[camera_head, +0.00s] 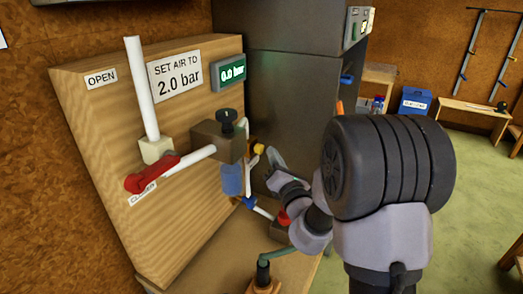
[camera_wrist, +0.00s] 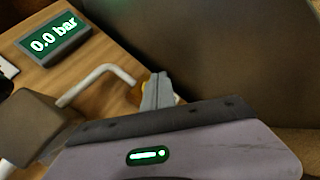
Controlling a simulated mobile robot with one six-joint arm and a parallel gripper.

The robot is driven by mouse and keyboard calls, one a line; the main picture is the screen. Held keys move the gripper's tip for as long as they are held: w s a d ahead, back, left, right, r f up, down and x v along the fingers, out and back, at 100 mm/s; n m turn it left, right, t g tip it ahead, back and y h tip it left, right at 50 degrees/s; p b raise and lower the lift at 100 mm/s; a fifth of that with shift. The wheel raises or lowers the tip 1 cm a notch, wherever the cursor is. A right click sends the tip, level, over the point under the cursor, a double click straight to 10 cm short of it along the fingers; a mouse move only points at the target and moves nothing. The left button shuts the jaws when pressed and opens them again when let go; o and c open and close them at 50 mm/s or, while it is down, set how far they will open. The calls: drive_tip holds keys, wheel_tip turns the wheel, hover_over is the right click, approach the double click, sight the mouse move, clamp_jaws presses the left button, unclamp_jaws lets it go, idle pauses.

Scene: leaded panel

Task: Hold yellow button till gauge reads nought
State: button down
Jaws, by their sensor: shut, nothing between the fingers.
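The gauge (camera_head: 230,73) on the wooden panel reads 0.0 bar on a green screen; it reads the same in the wrist view (camera_wrist: 52,38). The yellow button (camera_head: 258,148) sits low on the panel's right side, beside a white pipe. In the wrist view only slivers of yellow show around my fingertips. My gripper (camera_head: 273,161) is shut and empty, its tips at the button; it also shows in the wrist view (camera_wrist: 158,88). I cannot tell whether the tips press the button or stop just short of it.
A red lever (camera_head: 152,174) lies by the CLOSED label. A regulator block with a black knob (camera_head: 228,122) and blue bowl (camera_head: 231,179) stands left of my gripper. A dark cabinet (camera_head: 292,85) rises behind.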

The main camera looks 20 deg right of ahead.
drive_tip(key=s+d, duration=0.3)
drive_tip(key=shift+s+d, duration=0.25)
drive_tip(key=shift+d, duration=0.05)
idle(0.5)
